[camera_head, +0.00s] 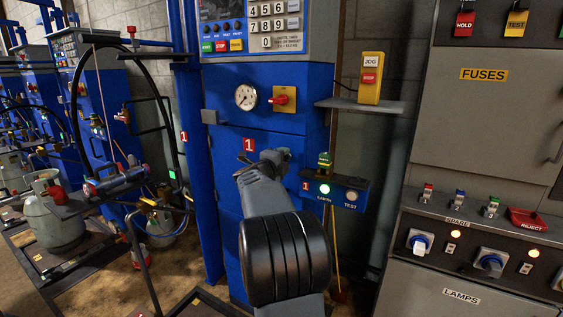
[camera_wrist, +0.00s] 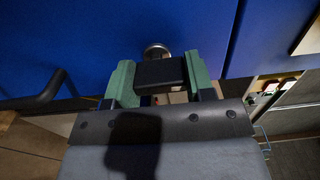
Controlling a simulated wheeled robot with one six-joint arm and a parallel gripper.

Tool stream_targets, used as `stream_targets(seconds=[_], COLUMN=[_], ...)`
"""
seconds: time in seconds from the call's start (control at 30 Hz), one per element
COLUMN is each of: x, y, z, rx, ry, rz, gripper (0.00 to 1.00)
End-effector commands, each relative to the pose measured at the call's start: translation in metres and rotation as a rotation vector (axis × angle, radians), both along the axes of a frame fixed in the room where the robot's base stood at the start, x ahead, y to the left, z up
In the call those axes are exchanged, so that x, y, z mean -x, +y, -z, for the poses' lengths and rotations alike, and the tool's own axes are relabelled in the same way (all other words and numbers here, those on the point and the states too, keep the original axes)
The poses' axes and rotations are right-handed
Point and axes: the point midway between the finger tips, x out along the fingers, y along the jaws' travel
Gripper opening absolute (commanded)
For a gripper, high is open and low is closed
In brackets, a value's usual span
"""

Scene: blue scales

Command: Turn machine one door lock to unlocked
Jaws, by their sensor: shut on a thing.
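Machine one is the blue cabinet (camera_head: 228,100) marked with a red "1" label (camera_head: 249,144). My gripper (camera_head: 275,157) is at its front panel, just right of and below that label. In the wrist view my gripper (camera_wrist: 160,80) has its two green fingers on either side of a dark block, the door lock handle (camera_wrist: 160,72), and is shut on it. A round metal piece (camera_wrist: 156,48) of the lock shows behind the handle, against the blue panel. In the head view my arm and gripper hide most of the lock. The lock's markings are not visible.
A gauge (camera_head: 246,97) and a red switch on a yellow plate (camera_head: 283,98) sit above my gripper. A small blue box with a lit green button (camera_head: 325,189) is close on its right. A grey fuse cabinet (camera_head: 490,110) stands right, gas cylinders (camera_head: 55,225) left.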

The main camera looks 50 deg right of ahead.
Motion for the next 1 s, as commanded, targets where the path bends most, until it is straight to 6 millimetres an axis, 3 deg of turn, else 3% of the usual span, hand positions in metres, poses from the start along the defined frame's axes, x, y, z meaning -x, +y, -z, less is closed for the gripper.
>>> stream_targets(seconds=[0.2, 0.23, 0.5, 0.77, 1.0], x=[0.002, 0.002, 0.000, -0.001, 0.007], y=[-0.002, -0.002, 0.001, 0.003, 0.034], z=[-0.002, -0.002, -0.001, -0.001, -0.002], rx=[0.002, 0.002, 0.001, 0.001, 0.001], ry=[-0.005, -0.005, -0.002, -0.001, 0.000], rz=[0.007, 0.007, 0.000, -0.002, -0.005], gripper=[0.25, 0.50, 0.74, 0.74, 0.74])
